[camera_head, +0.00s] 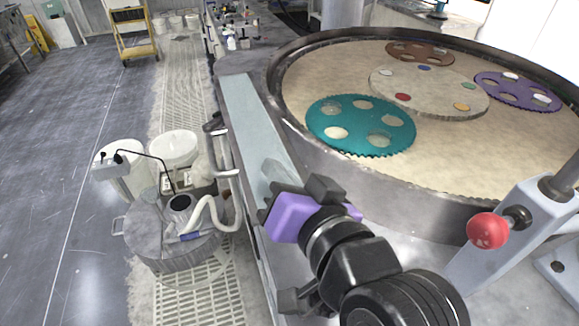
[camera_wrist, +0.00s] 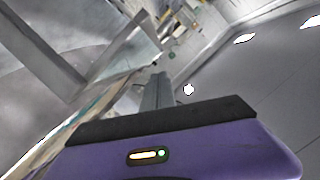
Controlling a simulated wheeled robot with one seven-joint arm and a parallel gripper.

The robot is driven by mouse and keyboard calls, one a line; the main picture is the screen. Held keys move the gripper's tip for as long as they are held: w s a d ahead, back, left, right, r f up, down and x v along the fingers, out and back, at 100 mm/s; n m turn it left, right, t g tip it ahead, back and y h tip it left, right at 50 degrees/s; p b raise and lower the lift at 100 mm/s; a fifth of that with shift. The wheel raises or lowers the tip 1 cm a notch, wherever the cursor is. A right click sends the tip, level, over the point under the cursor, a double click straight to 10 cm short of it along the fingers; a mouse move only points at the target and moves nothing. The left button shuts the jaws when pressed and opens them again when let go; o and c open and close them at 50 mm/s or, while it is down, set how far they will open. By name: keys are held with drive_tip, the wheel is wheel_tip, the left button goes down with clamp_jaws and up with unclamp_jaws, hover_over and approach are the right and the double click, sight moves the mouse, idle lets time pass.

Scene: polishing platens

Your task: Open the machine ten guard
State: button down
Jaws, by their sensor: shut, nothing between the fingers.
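My gripper (camera_head: 280,172), with a purple body, is at the lower middle of the head view. It is over the near left side of a large round polishing machine (camera_head: 400,182). In the wrist view its narrow grey fingers (camera_wrist: 158,92) are together and empty. A long pale blue-grey panel (camera_head: 248,110) runs along the machine's left side, just beyond my gripper. I cannot tell whether this panel is the guard. No number is readable on the machine. In the wrist view a pale sheet-like surface (camera_wrist: 95,45) fills the upper left, too blurred to name.
A lever with a red knob (camera_head: 487,230) stands at the right. A teal toothed carrier (camera_head: 360,138) and other carriers lie on the platen. A lidded metal drum (camera_head: 172,240) and white buckets (camera_head: 172,150) stand left of the machine. Open floor (camera_head: 75,160) lies farther left.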

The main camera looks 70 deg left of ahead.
drive_tip(key=shift+s+f+n+t+b, duration=0.4)
drive_tip(key=shift+s+f+n+b, duration=0.25)
drive_tip(key=shift+f+n, duration=0.35)
drive_tip(key=shift+r, duration=0.15)
